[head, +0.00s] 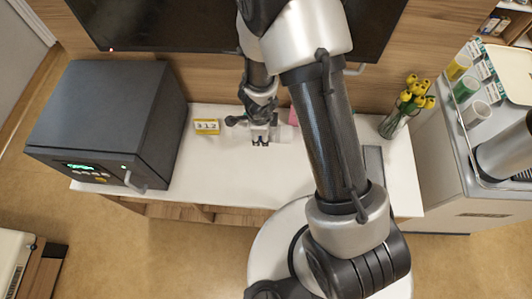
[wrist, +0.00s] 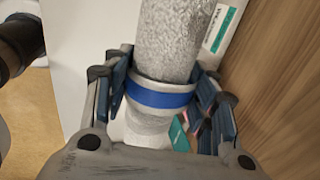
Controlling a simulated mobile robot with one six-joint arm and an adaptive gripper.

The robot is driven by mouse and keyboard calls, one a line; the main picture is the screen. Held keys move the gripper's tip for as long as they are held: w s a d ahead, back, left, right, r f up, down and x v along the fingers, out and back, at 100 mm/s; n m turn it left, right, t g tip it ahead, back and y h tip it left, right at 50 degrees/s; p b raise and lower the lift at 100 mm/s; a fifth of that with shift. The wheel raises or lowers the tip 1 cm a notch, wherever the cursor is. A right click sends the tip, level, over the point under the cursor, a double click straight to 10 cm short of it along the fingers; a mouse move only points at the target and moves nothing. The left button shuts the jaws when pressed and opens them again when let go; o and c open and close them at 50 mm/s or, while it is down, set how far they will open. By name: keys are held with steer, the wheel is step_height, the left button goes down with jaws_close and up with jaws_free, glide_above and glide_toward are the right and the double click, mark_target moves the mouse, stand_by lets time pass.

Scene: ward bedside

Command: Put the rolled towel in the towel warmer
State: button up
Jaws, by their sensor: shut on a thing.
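The rolled towel (wrist: 168,45) is pale grey and fluffy, with a blue band (wrist: 160,95) around it. In the wrist view it lies between the fingers of my gripper (wrist: 156,82), which is shut on it around the band. In the head view my gripper (head: 261,139) is over the white counter, right of the towel warmer, and the towel is mostly hidden by it. The towel warmer (head: 115,115) is a dark grey box at the counter's left end. Its front has a lit green display (head: 80,167) and a pale handle (head: 134,182). Its door looks shut.
A yellow number sign (head: 206,126) stands between the warmer and my gripper. A vase of yellow flowers (head: 405,105) stands at the counter's right. A cart with cups (head: 468,88) is far right. The counter's front middle (head: 225,180) is clear. A dark screen hangs behind.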

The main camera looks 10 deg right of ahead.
steer(key=s+b+x, duration=0.1)
steer(key=b+x, duration=0.4)
steer(key=s+b+x, duration=0.1)
steer(key=b+x, duration=0.4)
steer(key=x, duration=0.1)
steer(key=s+a+f+b+x, duration=0.1)
steer(key=b+x, duration=0.4)
steer(key=x, duration=0.1)
steer(key=shift+s+a+f, duration=0.1)
steer(key=shift+s+f, duration=0.05)
steer(key=shift+s, duration=0.05)
steer(key=shift+f+b, duration=0.15)
steer(key=shift+b, duration=0.25)
steer(key=o, duration=1.2)
